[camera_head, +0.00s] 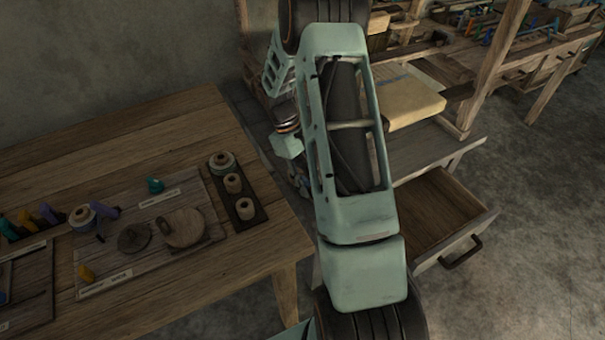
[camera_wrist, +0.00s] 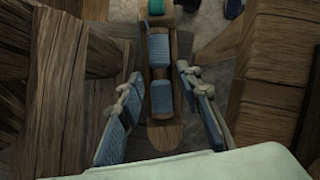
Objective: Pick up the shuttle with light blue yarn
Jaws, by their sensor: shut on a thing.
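The shuttle with light blue yarn (camera_wrist: 164,132) shows in the wrist view as a long wooden body with two blue wound sections, running up the middle of the picture. My gripper (camera_wrist: 158,80) has one blue-padded finger on each side of it and is shut on it. Where the pads touch the wood is hard to make out. In the head view my arm covers the middle, and the shuttle cannot be made out there.
A wooden table (camera_head: 240,262) on the left carries a board (camera_head: 105,258) with small tools and a dark tray of spools (camera_head: 247,209). An open drawer (camera_head: 440,208) stands right of my arm, below a loom bench (camera_head: 440,148). Teal yarn (camera_wrist: 157,7) shows at the wrist view's top edge.

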